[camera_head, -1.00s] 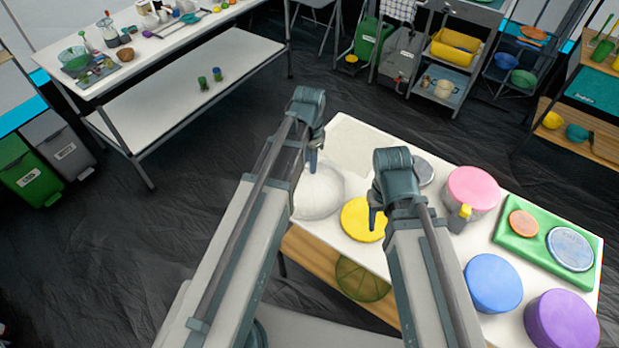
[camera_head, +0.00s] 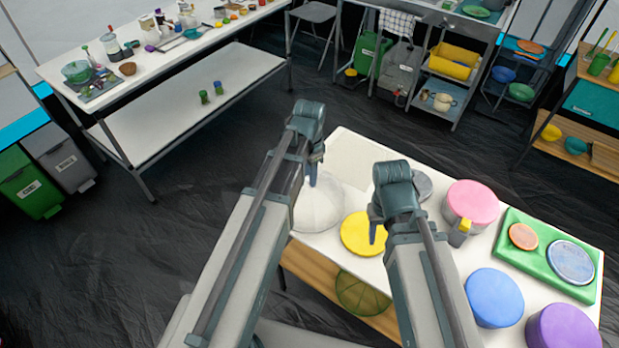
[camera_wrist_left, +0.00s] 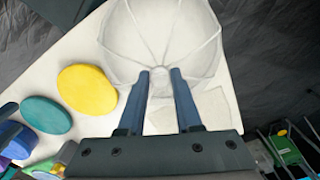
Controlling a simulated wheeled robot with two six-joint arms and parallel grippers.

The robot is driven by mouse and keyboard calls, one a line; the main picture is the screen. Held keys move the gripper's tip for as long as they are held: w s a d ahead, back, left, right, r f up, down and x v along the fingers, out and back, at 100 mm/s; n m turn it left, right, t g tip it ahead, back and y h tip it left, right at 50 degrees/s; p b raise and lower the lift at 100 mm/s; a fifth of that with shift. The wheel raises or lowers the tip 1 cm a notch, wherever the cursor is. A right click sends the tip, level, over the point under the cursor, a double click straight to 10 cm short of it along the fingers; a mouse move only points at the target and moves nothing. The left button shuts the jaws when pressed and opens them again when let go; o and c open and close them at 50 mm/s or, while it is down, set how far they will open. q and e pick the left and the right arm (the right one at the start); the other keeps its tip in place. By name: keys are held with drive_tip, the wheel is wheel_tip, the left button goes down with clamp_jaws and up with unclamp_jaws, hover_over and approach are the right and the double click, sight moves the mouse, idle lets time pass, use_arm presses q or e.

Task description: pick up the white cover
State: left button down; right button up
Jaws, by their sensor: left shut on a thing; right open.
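The white cover (camera_head: 318,204) is a domed, ribbed cover at the left end of the white table (camera_head: 352,152). It also shows in the left wrist view (camera_wrist_left: 190,35). My left gripper (camera_head: 312,182) is over the top of the cover. In the left wrist view its two fingers (camera_wrist_left: 160,74) meet the cover's centre, where the ribs join, and are shut on it. Whether the cover is clear of the table cannot be told. My right gripper (camera_head: 376,232) is open and empty, above the table near the yellow disc (camera_head: 358,234).
A pink-topped container (camera_head: 472,202), a blue one (camera_head: 494,297) and a purple one (camera_head: 564,327) stand on the table. A green board (camera_head: 520,252) carries two round items. A green mesh dome (camera_head: 360,292) lies on the wooden shelf below.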

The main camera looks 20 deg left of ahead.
use_arm(q)
wheel_tip(320, 180, up, 3)
drive_tip(key=p, duration=0.2)
drive_tip(key=shift+r+p, duration=0.1)
drive_tip(key=shift+p, duration=0.25)
drive_tip(key=shift+d+r, duration=0.1)
drive_tip(key=shift+d, duration=0.3)
drive_tip(key=d+r+p, duration=0.1)
drive_tip(key=d, duration=1.4)
drive_tip(key=shift+s+d, duration=0.15)
drive_tip(key=shift+s, duration=0.05)
